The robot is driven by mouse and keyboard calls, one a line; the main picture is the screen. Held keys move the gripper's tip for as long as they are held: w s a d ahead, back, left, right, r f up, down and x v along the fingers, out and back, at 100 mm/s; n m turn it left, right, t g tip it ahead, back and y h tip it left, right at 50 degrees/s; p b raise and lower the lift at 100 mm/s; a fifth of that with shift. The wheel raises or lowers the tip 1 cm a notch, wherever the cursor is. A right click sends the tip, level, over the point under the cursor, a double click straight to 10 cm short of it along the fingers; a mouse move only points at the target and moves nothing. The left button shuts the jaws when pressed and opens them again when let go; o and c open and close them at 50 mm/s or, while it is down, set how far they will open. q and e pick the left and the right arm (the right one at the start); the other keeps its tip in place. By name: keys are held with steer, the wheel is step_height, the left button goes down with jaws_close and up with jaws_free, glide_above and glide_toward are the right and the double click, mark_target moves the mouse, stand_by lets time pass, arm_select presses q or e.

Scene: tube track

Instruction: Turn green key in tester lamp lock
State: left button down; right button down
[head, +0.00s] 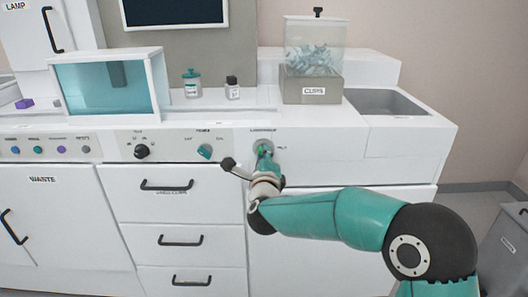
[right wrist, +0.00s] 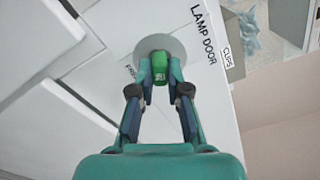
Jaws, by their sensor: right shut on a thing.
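The green key (right wrist: 160,66) sits at the round grey lock plate (right wrist: 150,44) on the white panel front, under a label that reads LAMP DOOR in the right wrist view. In the head view the lock (head: 262,144) is right of the teal knob, with a bit of green showing at it. My right gripper (right wrist: 160,82) is shut on the green key, one finger on each side. The key's shaft and the keyhole are hidden behind the key's head and the fingers. My left gripper is not in view.
A teal knob (head: 205,152) and a black knob (head: 142,151) sit left of the lock. Drawers with black handles (head: 167,185) are below. A clear CLIPS box (head: 312,70), a jar (head: 192,83) and a small bottle (head: 232,88) stand on the counter above.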

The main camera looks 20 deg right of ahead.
steer(key=shift+d+r, duration=0.1)
steer(key=shift+r, duration=0.2)
steer(key=shift+n+p, duration=0.45)
steer(key=shift+n, duration=1.15)
steer(key=shift+r+n+p, duration=0.1)
steer(key=shift+n+p, duration=0.2)
steer(key=shift+n, duration=0.2)
steer(key=c, duration=1.1)
jaws_free()
steer(key=shift+w+f, duration=0.1)
steer(key=shift+f, duration=0.15)
steer(key=shift+o, duration=0.2)
steer(key=shift+f, duration=0.1)
